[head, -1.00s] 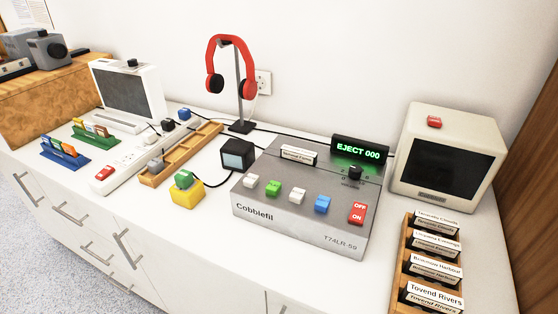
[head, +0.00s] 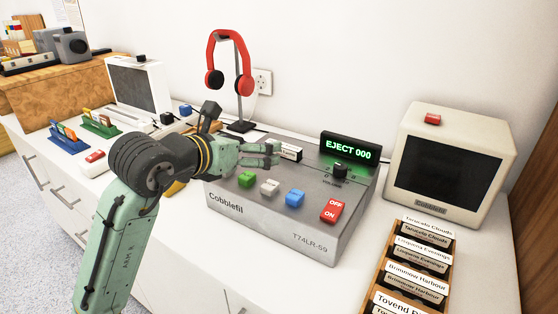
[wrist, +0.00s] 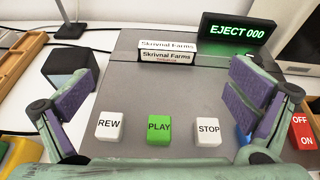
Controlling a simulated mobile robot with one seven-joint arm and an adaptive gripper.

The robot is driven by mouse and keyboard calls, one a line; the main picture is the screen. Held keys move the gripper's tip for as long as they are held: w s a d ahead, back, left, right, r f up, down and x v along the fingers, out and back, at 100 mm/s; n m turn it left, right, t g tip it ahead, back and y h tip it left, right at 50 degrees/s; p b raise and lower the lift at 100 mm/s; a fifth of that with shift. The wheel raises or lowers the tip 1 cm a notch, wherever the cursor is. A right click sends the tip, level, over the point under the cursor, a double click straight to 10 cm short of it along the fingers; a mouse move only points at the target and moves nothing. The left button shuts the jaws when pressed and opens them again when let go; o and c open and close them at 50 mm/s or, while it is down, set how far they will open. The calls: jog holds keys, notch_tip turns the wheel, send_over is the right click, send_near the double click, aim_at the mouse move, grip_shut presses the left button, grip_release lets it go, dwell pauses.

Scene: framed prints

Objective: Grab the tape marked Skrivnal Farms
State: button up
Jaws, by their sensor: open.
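The tape marked Skrivnal Farms (wrist: 166,53) sticks up from the top of the grey Cobblefil deck (wrist: 190,88), its label readable in the wrist view. In the head view the tape (head: 291,152) shows just beyond my gripper (head: 272,153). In the wrist view my gripper (wrist: 164,105) is open, with purple finger pads spread wide to either side of the tape and nothing between them. The fingers are short of the tape, above the deck's buttons. The lower part of the tape is hidden in the deck.
A display reading EJECT 000 (head: 348,149) stands right of the tape. White, green and blue buttons and a red OFF/ON switch (head: 332,211) line the deck's front. A rack of other tapes (head: 377,283), a monitor (head: 449,165) and red headphones (head: 243,72) stand nearby.

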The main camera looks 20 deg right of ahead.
aim_at(283, 156)
jog(key=shift+m+g, duration=0.3)
jog(key=shift+m, duration=0.1)
jog(key=x, duration=0.3)
jog(key=p+x, duration=0.1)
jog(key=x, duration=0.1)
jog(key=shift+s+d+f, duration=0.1)
jog(key=shift+s+f, duration=0.3)
jog(key=shift+p+x, duration=0.9)
jog(key=shift+x, duration=2.3)
jog(key=c, duration=1.2)
